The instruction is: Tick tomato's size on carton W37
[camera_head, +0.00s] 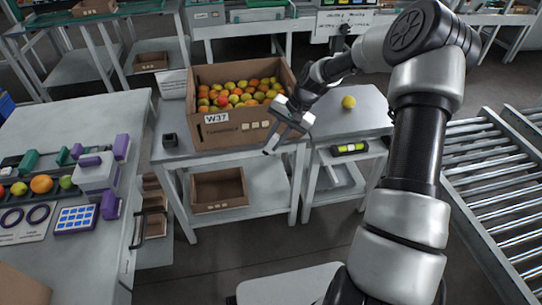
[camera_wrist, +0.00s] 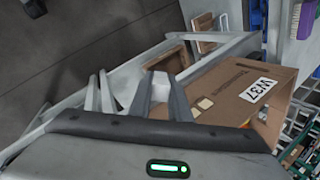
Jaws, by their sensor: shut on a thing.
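Carton W37 (camera_head: 222,133) is an open brown box full of red, orange and yellow-green tomatoes on the middle table. Its front has a white W37 label, printed lettering and a row of small pale boxes. The carton also shows tilted in the wrist view (camera_wrist: 228,75). My gripper (camera_head: 283,138) is in front of the carton's right front corner, fingers pointing down. In the wrist view its fingers (camera_wrist: 160,82) are close together beside the pale boxes. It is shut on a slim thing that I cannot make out. A single yellow tomato (camera_head: 348,102) lies on the right table.
A small black holder (camera_head: 170,140) stands left of the carton, and a white sign (camera_head: 173,84) behind it. An empty brown box (camera_head: 218,190) is on the lower shelf. A yellow-green device (camera_head: 348,149) is below the tomato. A roller conveyor (camera_head: 490,190) runs at right.

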